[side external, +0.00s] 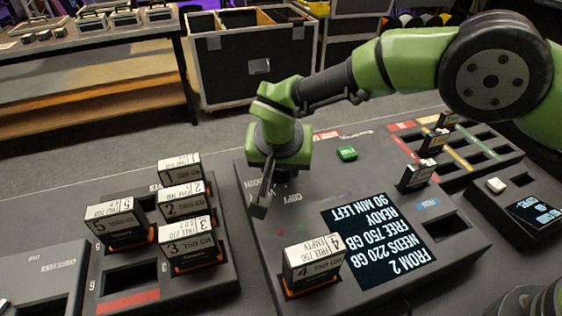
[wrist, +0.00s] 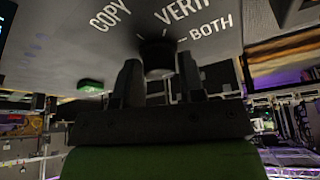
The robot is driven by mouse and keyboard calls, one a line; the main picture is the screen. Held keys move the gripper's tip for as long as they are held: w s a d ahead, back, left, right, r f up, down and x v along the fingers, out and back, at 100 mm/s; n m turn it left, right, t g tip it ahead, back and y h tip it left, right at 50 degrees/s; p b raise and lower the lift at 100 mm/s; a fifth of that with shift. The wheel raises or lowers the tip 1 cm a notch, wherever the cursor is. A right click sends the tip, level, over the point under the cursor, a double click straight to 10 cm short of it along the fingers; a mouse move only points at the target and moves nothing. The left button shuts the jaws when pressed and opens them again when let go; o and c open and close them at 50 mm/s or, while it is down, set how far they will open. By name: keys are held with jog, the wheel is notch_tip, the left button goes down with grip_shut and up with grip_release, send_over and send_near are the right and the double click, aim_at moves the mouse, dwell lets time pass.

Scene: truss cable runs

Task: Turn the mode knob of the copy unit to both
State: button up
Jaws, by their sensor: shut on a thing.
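The copy unit (side external: 300,215) is a dark grey panel in the middle of the side external view. Its screen (side external: 380,245) reads FROM 2, NEEDS 220 GB, FREE 750 GB, READY, 90 MIN LEFT. The black mode knob (wrist: 157,55) shows in the wrist view below the labels COPY, VERIFY (partly cut off) and BOTH (wrist: 211,27). My gripper (wrist: 158,75) has a finger on each side of the knob and is shut on it. In the side external view my gripper (side external: 266,190) points down at the panel and largely hides the knob. I cannot tell clearly which label the knob points to.
A cartridge marked 4 (side external: 313,262) stands in the copy unit near its front. A rack (side external: 120,282) at left holds several numbered cartridges. A green button (side external: 347,154) lies behind the screen. Coloured slots (side external: 480,150) with cartridges are at right. A small screen unit (side external: 535,212) stands beyond.

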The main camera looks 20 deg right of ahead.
jog(key=o, duration=0.9)
jog(key=v, duration=1)
jog(key=shift+s+f, duration=0.1)
